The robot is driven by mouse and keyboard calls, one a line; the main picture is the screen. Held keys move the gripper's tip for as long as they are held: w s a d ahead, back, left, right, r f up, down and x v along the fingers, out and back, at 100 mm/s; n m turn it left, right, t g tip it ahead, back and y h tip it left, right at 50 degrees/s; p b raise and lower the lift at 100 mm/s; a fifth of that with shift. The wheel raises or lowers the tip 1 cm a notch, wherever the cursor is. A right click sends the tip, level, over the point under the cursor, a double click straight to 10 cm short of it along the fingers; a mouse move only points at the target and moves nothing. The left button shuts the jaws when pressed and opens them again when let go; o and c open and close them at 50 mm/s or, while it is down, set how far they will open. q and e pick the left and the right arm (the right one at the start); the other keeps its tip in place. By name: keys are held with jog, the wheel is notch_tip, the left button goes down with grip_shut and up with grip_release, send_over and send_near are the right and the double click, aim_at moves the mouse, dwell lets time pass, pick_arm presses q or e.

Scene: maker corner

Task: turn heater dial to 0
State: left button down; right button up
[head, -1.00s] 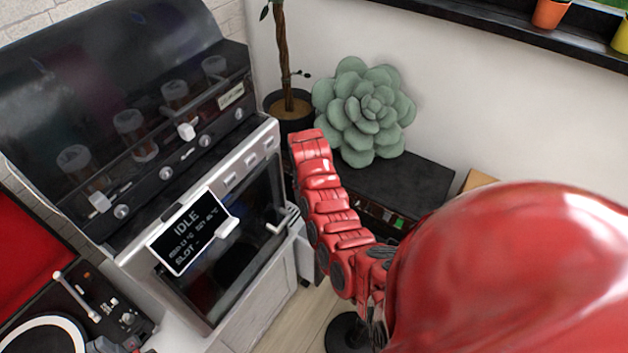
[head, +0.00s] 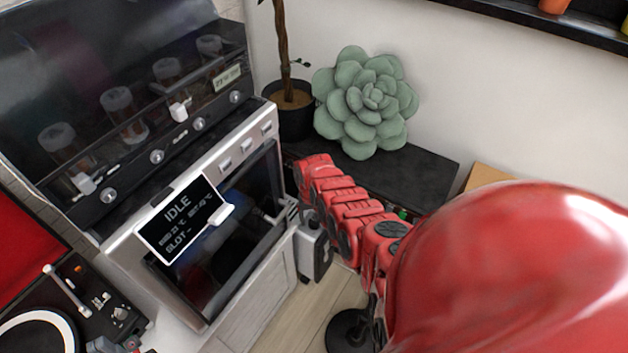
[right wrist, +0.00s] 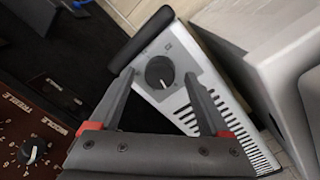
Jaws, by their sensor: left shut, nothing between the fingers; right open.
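In the right wrist view, the heater (right wrist: 193,107) is a narrow pale unit with vent slots and a grey top panel. Its round dark dial (right wrist: 160,72) has a light pointer mark. My right gripper (right wrist: 159,76) is open and empty, its two fingers framing the dial on either side. I cannot tell whether they touch it. In the head view, my red right arm hides most of the area beside the printer cabinet, where only a dark shape with a caster shows. My left gripper (head: 114,345) shows as a small grey and red piece at the bottom edge, shut and empty.
A brown panel (right wrist: 17,125) with another knob (right wrist: 32,152) lies left in the wrist view. A pale cabinet (right wrist: 275,70) stands close on the right.

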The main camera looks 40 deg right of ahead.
jog(key=shift+f, duration=0.7)
jog(key=shift+r, duration=0.1)
